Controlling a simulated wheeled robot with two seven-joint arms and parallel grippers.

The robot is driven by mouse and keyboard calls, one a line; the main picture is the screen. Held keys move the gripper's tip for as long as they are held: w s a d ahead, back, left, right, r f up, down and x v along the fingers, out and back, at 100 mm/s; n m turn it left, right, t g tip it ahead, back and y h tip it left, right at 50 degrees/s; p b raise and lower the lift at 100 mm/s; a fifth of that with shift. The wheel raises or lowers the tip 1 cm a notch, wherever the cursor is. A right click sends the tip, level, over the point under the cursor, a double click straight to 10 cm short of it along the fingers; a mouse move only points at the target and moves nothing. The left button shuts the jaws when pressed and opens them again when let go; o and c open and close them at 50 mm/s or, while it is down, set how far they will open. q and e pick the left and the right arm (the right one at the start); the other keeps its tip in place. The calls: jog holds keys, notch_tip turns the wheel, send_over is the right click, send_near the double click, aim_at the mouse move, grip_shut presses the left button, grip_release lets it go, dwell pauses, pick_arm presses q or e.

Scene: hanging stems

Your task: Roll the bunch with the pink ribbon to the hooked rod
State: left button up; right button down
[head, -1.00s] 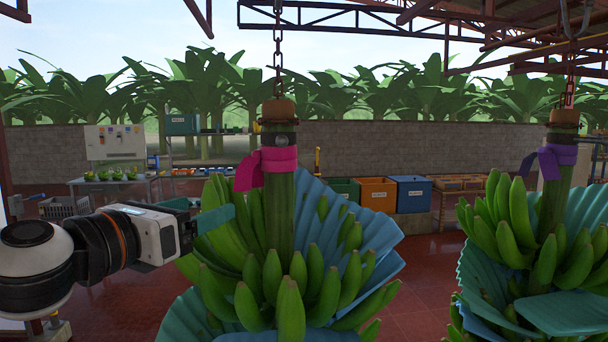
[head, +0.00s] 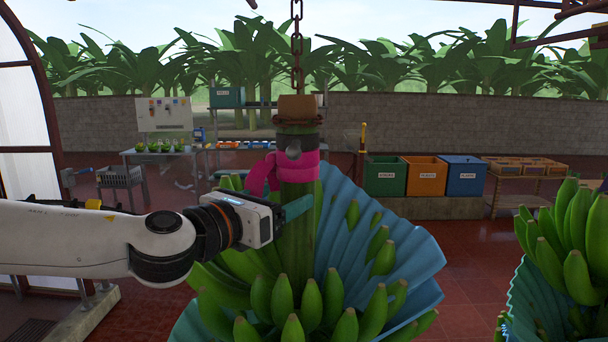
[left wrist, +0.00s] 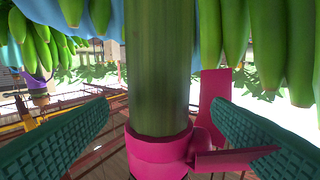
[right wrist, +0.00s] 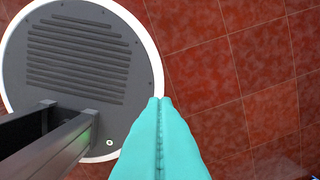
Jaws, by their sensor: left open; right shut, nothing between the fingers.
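The bunch with the pink ribbon (head: 284,172) hangs upright from a chain in the head view, with a thick green stem (head: 298,238) above green bananas and blue sheets. My left gripper (head: 292,212) is at this stem, below the ribbon. In the left wrist view, the open teal fingers (left wrist: 160,104) stand on either side of the stem (left wrist: 158,60), apart from it, with the pink ribbon (left wrist: 160,152) close by. My right gripper (right wrist: 160,102) is shut and empty above the floor, seen only in the right wrist view. I cannot make out the hooked rod.
A second bunch (head: 575,240) hangs at the right edge of the head view. Green, orange (head: 426,176) and blue bins stand behind, before a grey wall (head: 440,122). Red tiled floor (head: 470,270) is clear between the two bunches.

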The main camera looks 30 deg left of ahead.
aim_at(287, 196)
pick_arm(q)
jog(key=shift+w, duration=1.1)
jog(key=shift+w+d, duration=0.1)
jog(key=shift+w, duration=0.3)
jog(key=w+p, duration=0.1)
jog(key=w, duration=0.1)
jog(key=shift+w, duration=0.3)
jog(key=shift+w+d, duration=0.1)
jog(key=shift+w, duration=0.6)
pick_arm(e)
jog(key=shift+w+r, duration=0.65)
jog(key=shift+w, duration=0.05)
pick_arm(q)
jog(key=shift+c, duration=0.3)
jog(key=c, duration=1.2)
jog(key=shift+c, duration=0.4)
